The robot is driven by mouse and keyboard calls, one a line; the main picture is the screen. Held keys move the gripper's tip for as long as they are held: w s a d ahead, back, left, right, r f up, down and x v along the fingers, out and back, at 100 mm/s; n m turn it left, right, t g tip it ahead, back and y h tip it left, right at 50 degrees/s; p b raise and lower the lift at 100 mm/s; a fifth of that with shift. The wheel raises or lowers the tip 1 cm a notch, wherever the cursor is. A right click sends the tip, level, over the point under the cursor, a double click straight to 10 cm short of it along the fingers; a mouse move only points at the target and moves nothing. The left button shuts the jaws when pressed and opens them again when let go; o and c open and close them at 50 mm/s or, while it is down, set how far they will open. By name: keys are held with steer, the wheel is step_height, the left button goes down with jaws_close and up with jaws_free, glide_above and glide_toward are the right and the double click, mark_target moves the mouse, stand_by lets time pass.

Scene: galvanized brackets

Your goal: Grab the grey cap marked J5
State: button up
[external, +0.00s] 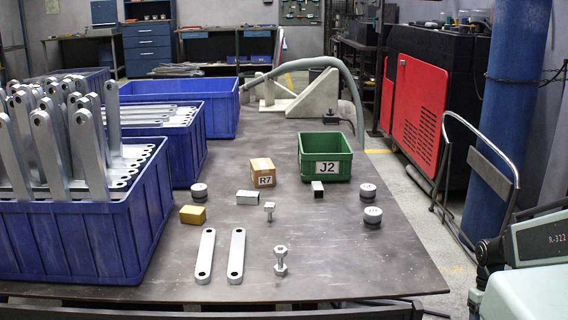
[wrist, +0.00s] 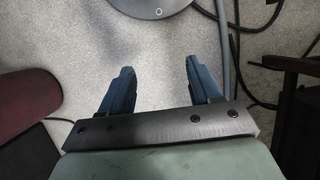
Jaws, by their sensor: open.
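Three round grey caps stand on the dark table in the external view. One cap (external: 199,190) is at left, near the blue crates. A second cap (external: 368,191) is at right, and a third cap (external: 373,215) is just in front of it. Their top markings are too small to read, so I cannot tell which is J5. My gripper (wrist: 158,66) is open and empty in the wrist view, above the grey floor and away from the caps. In the external view only part of my arm shows at the lower right; the fingers are out of frame.
A green bin marked J2 (external: 325,171) and a cardboard box marked R7 (external: 263,172) stand behind the caps. A yellow block (external: 193,215), metal blocks, bolts and two flat bars (external: 236,255) lie nearby. Blue crates (external: 75,240) of brackets line the left. The table's front right is clear.

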steer(key=w+a+r+m+t, duration=0.1)
steer(key=w+r+t, duration=0.2)
steer(key=w+r, duration=0.9)
steer(key=m, duration=2.3)
glide_toward(367, 186)
steer(key=shift+y, duration=0.4)
steer(key=shift+s+f, duration=0.15)
steer(key=shift+f, duration=1.6)
steer(key=shift+s+f, duration=0.2)
steer(key=shift+f, duration=1.55)
steer(key=shift+s+f, duration=0.15)
steer(key=shift+f, duration=1.6)
steer(key=c, duration=0.9)
